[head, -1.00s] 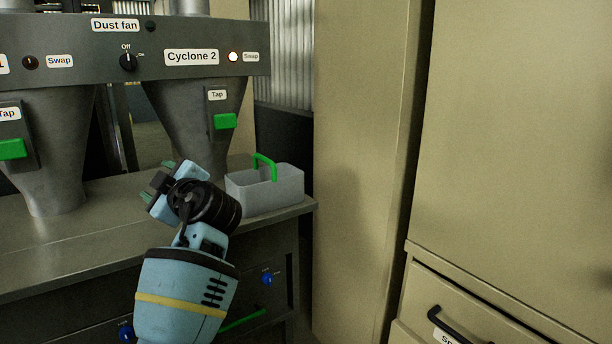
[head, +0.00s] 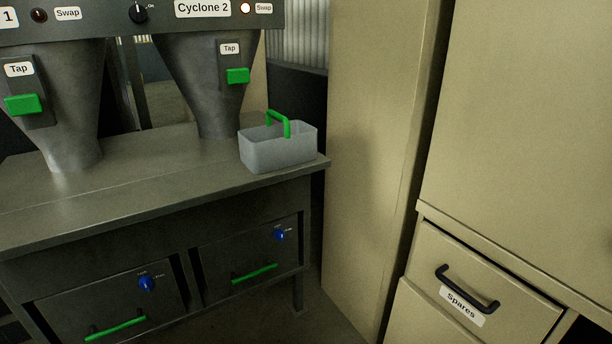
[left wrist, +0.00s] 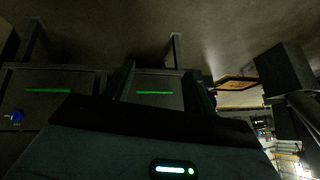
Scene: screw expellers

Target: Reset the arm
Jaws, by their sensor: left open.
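My left arm does not show in the head view. In the left wrist view my left gripper (left wrist: 160,78) shows as two dark fingers standing apart, with nothing seen between them but the drawer fronts beyond. The fingers look open and empty. That view appears upside down, with the floor at the top. My right gripper is in neither view.
A steel bench (head: 150,195) carries a grey bin (head: 278,150) with a green handle, beside the Cyclone 2 hopper (head: 205,85). Below are drawers with green handles (head: 254,274) and blue knobs (head: 280,234). A Spares drawer (head: 480,285) is at right.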

